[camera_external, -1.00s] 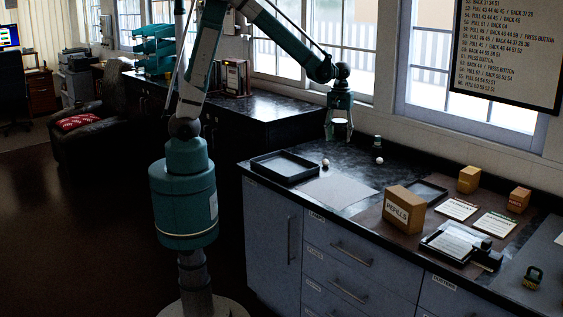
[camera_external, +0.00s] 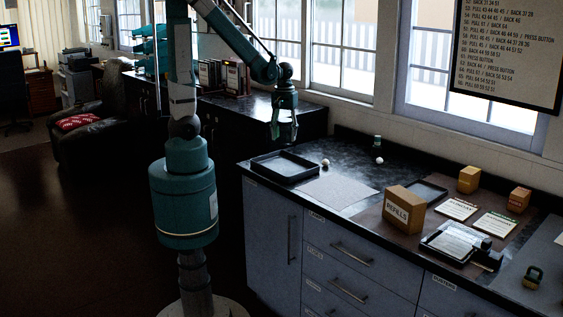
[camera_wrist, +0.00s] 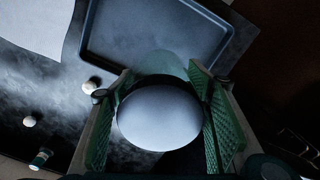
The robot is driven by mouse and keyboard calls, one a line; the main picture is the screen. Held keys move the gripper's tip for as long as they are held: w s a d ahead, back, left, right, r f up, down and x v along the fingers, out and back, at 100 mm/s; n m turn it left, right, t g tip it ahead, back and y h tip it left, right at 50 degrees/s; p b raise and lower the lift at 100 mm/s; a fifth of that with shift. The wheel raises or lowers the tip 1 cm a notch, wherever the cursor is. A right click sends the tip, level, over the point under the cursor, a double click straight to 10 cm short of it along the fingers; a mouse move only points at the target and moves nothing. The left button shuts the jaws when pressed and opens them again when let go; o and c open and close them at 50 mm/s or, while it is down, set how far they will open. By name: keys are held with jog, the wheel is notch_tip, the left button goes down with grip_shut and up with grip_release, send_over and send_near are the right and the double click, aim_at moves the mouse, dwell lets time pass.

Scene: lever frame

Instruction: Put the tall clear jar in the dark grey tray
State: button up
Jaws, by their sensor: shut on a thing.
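My gripper (camera_external: 284,138) is shut on the tall clear jar (camera_wrist: 162,66). The wrist view shows the jar's round pale lid (camera_wrist: 160,116) between the two green finger pads (camera_wrist: 160,92), with part of the clear body beyond it. In the external view the jar is dark and hard to make out between the fingers. The dark grey tray (camera_external: 284,167) lies empty at the left end of the counter, and also shows in the wrist view (camera_wrist: 135,32). The gripper and jar are above the tray, with a gap beneath.
Two small white balls (camera_external: 326,162) (camera_external: 379,161) and a small dark bottle (camera_external: 377,143) stand on the counter right of the tray. A pale sheet (camera_external: 337,190) lies beside it. A REFILLS box (camera_external: 404,210) and another shallow tray (camera_external: 430,189) are further right.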

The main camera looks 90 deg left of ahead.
aim_at(278, 135)
jog(key=shift+s+d+f, duration=0.1)
jog(key=shift+s+f, duration=0.05)
jog(key=shift+s, duration=0.65)
jog(key=shift+s+d+f, duration=0.1)
jog(key=shift+s, duration=0.7)
jog(key=shift+f+b, duration=0.35)
jog(key=shift+f, duration=2.8)
jog(key=shift+f+b, duration=0.3)
jog(key=shift+f, duration=1.55)
jog(key=shift+f, duration=0.15)
jog(key=o, duration=1)
jog(key=shift+r, duration=0.25)
